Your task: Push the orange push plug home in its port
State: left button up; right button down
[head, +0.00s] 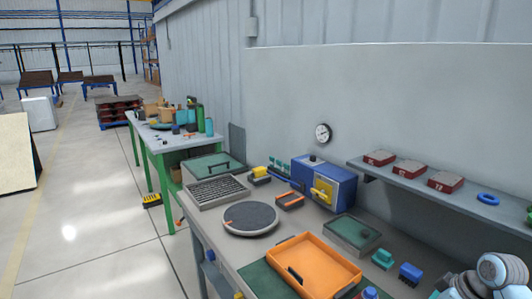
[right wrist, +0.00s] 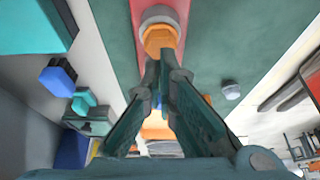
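The orange push plug (right wrist: 158,39) shows at the top middle of the right wrist view as an orange faceted end. A grey collar (right wrist: 160,13), apparently its port, lies around and behind its upper side, on a red strip (right wrist: 180,8). How deep the plug sits cannot be told. My right gripper (right wrist: 161,70) points at the plug. Its two fingers come together at the tips, with nothing seen between them. The tips are just below the plug in the picture; whether they touch it is unclear. My left gripper is not in view. I cannot make out the plug in the head view.
In the head view, an orange tray (head: 318,255) lies on the bench, with a round dark turntable (head: 250,218) and a blue machine (head: 325,183) behind. Teal (head: 383,258) and blue (head: 410,273) blocks are at right. A shelf (head: 430,190) runs along the wall.

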jog(key=shift+s, duration=0.1)
jog(key=shift+f+b, duration=0.3)
jog(key=shift+f, duration=0.65)
dwell(0.6)
notch_tip(320, 180, up, 7)
jog(key=p, duration=0.8)
jog(key=shift+r, duration=0.1)
